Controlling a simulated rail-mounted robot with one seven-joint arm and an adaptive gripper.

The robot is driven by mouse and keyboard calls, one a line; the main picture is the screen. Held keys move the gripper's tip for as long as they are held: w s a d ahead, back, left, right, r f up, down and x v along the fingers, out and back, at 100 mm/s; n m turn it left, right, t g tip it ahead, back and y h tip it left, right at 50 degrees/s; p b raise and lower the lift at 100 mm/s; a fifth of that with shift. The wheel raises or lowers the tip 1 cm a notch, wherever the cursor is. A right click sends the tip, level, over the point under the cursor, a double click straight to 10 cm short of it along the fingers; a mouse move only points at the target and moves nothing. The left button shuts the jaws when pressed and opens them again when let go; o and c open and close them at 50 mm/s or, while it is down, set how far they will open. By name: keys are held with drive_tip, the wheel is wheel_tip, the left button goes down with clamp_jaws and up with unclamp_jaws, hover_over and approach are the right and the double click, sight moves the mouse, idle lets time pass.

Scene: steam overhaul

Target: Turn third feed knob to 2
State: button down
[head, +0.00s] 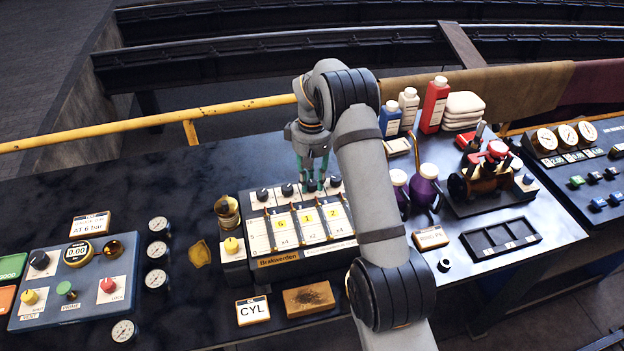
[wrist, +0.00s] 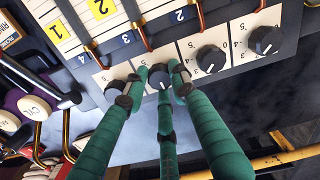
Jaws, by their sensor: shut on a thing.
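The feed unit labelled Brakwerden (head: 278,260) carries a row of black knobs along its far edge. The third feed knob (head: 312,186) is third from the left in the head view. It also shows between my fingertips in the wrist view (wrist: 159,76), where the row appears reversed. My gripper (head: 311,178) comes down from above, its green fingers closed around this knob. In the wrist view the fingertips (wrist: 156,82) sit on both sides of it. The fingers cover much of its dial, so I cannot read its setting. The fourth knob (wrist: 115,89) is partly hidden beside one finger.
The second knob (wrist: 211,58) and first knob (wrist: 264,40) stand clear. A brass cup (head: 227,211) is left of the unit, and purple oil cans (head: 425,188) are to the right. Bottles (head: 390,118) stand behind right. The bench (head: 130,190) is bare at back left.

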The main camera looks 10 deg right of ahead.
sight(312, 183)
drive_tip(key=shift+s, duration=0.1)
drive_tip(key=c, duration=1.5)
unclamp_jaws()
drive_tip(key=shift+o, duration=0.5)
drive_tip(key=shift+r, duration=0.1)
wheel_tip(312, 183, up, 12)
drive_tip(key=shift+f, duration=0.2)
wheel_tip(312, 183, down, 12)
drive_tip(key=shift+r, duration=0.1)
